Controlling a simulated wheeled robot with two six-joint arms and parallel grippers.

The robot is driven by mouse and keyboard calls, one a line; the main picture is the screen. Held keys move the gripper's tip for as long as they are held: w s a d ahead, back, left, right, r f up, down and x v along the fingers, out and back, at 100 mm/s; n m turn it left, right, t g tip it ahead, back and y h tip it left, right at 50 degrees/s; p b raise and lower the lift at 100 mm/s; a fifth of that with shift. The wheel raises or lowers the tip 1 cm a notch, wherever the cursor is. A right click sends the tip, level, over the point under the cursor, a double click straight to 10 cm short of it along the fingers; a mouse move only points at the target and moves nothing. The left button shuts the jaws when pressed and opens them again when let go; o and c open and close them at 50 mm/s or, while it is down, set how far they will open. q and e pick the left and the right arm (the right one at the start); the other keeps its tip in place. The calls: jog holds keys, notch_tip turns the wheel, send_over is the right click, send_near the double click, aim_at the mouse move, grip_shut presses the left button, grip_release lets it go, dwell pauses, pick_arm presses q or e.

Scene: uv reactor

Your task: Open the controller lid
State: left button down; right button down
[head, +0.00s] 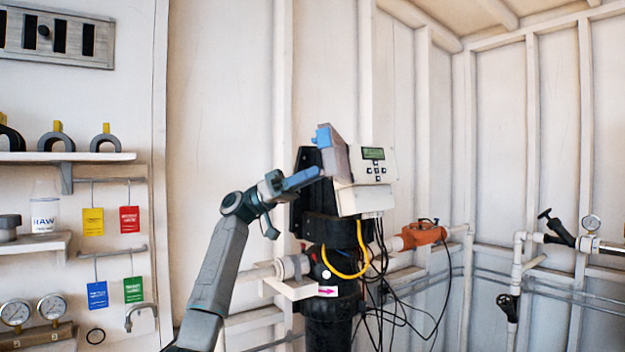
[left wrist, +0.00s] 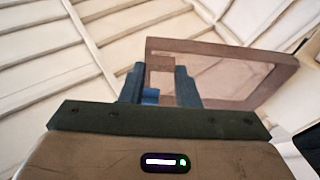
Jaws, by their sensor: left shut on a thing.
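In the left wrist view the lid (left wrist: 262,68) is a brownish frame around a paler panel. My left gripper (head: 318,173) reaches the lid's left side. In the wrist view its blue fingers (left wrist: 172,90) are shut on part of the lid's edge. My right gripper is not in view.
Below the controller stands a black reactor column (head: 330,230) with a yellow cable (head: 345,272) and black cables. An orange device (head: 423,234) sits on the pipe to the right. Shelves and coloured tags (head: 93,222) are on the left wall. Open space lies right of the controller.

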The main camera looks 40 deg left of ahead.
pick_arm(q)
jog(key=shift+f, duration=0.1)
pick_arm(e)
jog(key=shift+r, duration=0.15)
pick_arm(q)
jog(key=c, duration=1.1)
grip_release()
jog(key=shift+w, duration=0.1)
jog(key=b+v, duration=0.2)
jog(key=v, duration=0.9)
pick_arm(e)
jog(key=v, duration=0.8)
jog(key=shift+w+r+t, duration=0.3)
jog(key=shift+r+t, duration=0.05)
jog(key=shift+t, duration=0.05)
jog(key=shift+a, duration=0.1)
